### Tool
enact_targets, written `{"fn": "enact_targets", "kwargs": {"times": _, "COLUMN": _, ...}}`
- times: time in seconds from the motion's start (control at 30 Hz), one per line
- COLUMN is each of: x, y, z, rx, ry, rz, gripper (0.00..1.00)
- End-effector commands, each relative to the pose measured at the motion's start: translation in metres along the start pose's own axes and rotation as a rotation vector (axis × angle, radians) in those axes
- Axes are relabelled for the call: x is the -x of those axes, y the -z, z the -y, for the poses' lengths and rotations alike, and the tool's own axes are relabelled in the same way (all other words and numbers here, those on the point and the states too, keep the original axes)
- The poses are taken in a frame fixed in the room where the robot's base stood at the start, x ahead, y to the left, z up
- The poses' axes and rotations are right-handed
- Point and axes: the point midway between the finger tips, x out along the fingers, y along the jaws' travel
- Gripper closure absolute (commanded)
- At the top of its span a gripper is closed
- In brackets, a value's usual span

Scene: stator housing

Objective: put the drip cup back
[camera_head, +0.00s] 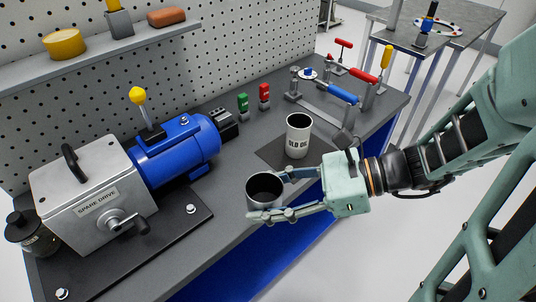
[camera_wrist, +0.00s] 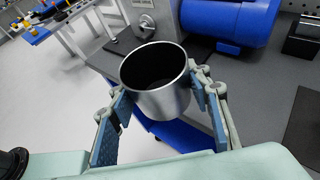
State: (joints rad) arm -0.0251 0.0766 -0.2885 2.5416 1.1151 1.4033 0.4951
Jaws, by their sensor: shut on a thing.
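My gripper (camera_head: 268,194) is shut on a plain metal cup (camera_head: 257,204), one finger on each side of it. I take this to be the drip cup. In the wrist view the cup (camera_wrist: 158,100) is upright or nearly so between the blue-padded fingers, open at the top with a dark inside. It shows at the front edge of the bench, left of a dark mat (camera_head: 270,152); whether it touches the bench, I cannot tell. A white cup marked "OLD OIL" (camera_head: 298,138) stands on the mat, behind my gripper.
A grey box marked "SPARE DRIVE" (camera_head: 85,190) with a blue motor (camera_head: 185,150) fills the bench's left. Small green and red parts (camera_head: 264,95) stand at the back. Bare bench (camera_head: 230,215) lies between motor and cup.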

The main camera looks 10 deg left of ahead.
Motion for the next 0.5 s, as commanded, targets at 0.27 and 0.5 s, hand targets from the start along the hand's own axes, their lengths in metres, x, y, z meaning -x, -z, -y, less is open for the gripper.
{"fn": "enact_targets", "kwargs": {"times": 0.27, "x": -0.027, "y": 0.018, "z": 0.031, "rx": 0.009, "ry": -0.021, "rz": -0.001, "gripper": 0.84}}
{"fn": "enact_targets", "kwargs": {"times": 0.5, "x": -0.055, "y": 0.036, "z": 0.085, "rx": 0.007, "ry": -0.018, "rz": -0.001, "gripper": 0.84}}
